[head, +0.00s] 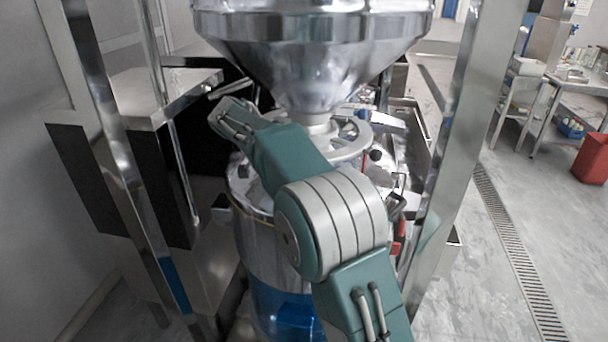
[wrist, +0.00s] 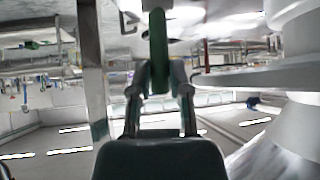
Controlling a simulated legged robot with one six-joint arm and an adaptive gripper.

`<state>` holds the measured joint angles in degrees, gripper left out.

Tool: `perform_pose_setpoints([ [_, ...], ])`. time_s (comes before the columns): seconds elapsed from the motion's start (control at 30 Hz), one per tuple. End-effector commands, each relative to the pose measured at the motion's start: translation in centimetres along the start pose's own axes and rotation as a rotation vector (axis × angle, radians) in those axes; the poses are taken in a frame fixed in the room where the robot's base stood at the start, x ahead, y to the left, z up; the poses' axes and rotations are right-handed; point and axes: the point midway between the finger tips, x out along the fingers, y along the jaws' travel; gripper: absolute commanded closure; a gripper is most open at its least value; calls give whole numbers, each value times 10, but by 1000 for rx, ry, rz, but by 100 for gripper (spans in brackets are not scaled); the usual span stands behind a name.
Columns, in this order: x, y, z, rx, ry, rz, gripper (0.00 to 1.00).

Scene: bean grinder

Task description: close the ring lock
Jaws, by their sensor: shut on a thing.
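My gripper (wrist: 160,82) is shut on a rounded green handle (wrist: 158,38), which stands upright between its fingertips in the wrist view. I cannot tell how this handle joins the ring lock. In the head view my arm reaches from the bottom right up to the left, over the grinder's drum (head: 258,235). A pale ring-shaped plate (head: 350,150) sits on top of the drum, under the hopper's neck, and is partly covered by my arm. The lock's closure is not clear.
A large steel hopper (head: 315,50) hangs just above my arm. A steel post (head: 462,130) stands close on the right, with a steel frame and dark panels on the left. A red bin (head: 591,157) stands far right. Open floor (head: 545,215) lies beyond the right post.

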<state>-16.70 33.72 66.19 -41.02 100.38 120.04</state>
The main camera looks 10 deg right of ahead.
Motion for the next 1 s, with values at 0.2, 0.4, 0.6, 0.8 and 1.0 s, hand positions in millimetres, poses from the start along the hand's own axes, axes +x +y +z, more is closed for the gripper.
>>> perform_pose_setpoints([
  [0.2,-3,-2,4,-9,42,-6,100],
  [0.4,-3,-2,3,-10,52,-6,100],
  [0.6,-3,-2,4,-10,52,-6,100],
  [0.8,-3,-1,3,-10,53,-4,42],
  [1.0,-3,-1,2,-10,53,-1,42],
])
